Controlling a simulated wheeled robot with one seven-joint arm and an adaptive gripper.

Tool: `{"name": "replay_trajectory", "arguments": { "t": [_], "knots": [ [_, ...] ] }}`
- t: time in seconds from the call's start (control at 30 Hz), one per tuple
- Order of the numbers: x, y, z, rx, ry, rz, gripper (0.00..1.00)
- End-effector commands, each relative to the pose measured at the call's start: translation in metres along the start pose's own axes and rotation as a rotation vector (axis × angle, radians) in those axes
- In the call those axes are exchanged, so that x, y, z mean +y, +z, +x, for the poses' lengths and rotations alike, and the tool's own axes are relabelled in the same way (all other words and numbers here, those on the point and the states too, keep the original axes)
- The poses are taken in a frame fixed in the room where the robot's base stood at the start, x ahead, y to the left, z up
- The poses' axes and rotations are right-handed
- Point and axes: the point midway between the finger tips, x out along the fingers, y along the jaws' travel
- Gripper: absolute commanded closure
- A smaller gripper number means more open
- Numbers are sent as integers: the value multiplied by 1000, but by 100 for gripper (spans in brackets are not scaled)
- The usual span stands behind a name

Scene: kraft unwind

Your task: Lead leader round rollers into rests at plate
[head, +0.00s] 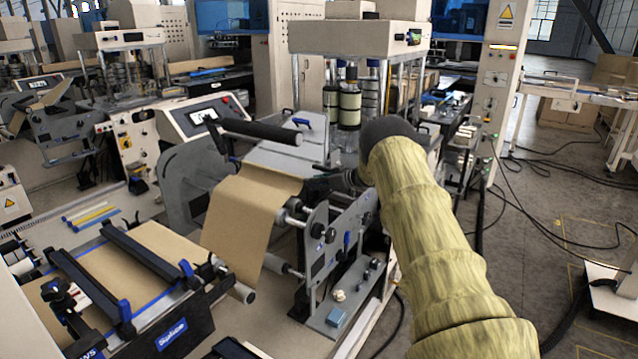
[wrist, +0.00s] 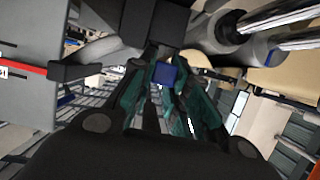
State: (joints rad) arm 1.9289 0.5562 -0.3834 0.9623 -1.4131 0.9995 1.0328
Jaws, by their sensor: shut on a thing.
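The brown kraft web (head: 250,205) hangs over rollers and down the front of the unwind stand in the head view. A grey side plate (head: 318,245) with roller ends (head: 295,205) stands at its right. My gripper (head: 338,178) is beside the top of this plate, mostly hidden by my sleeved arm. In the wrist view, my gripper (wrist: 163,85) has dark green fingers closed on a small blue piece (wrist: 165,74). I cannot tell whether this piece is the leader's end. Shiny rollers (wrist: 280,28) show at upper right. The rests cannot be made out clearly.
A black bar (head: 262,131) juts out above the web. A splice table (head: 150,245) with black clamp bars stands at lower left. Upright printing rolls (head: 350,105) stand behind my gripper. Black cables (head: 560,235) lie on the floor at right.

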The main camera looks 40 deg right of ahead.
Motion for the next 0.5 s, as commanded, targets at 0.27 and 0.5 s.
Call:
{"name": "replay_trajectory", "arguments": {
  "t": [0.27, 0.5],
  "knots": [
    [0, 8, 4, 1, 0, 0, 100],
    [0, 15, 6, 1, 0, 0, 100]
  ]
}}
